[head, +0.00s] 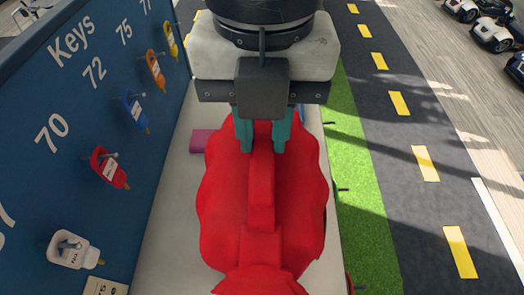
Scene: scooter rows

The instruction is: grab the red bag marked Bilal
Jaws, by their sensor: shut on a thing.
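A red bag (305,190) fills the lower middle of the head view, with a raised red strap or handle running down its centre. My gripper (263,143) has its two teal fingers at the top of the bag, one on each side of the red strap, and is shut on it. No name marking shows on the bag from this angle, so I cannot read whether it says Bilal. The bag's lower end is cut off by the bottom edge of the picture.
A blue key board (75,95) with numbered hooks and coloured key tags stands on the left. A pale ledge (168,225) runs beside it, with a pink item (201,140) behind the bag. Green turf, a road and parked scooters (497,33) lie to the right.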

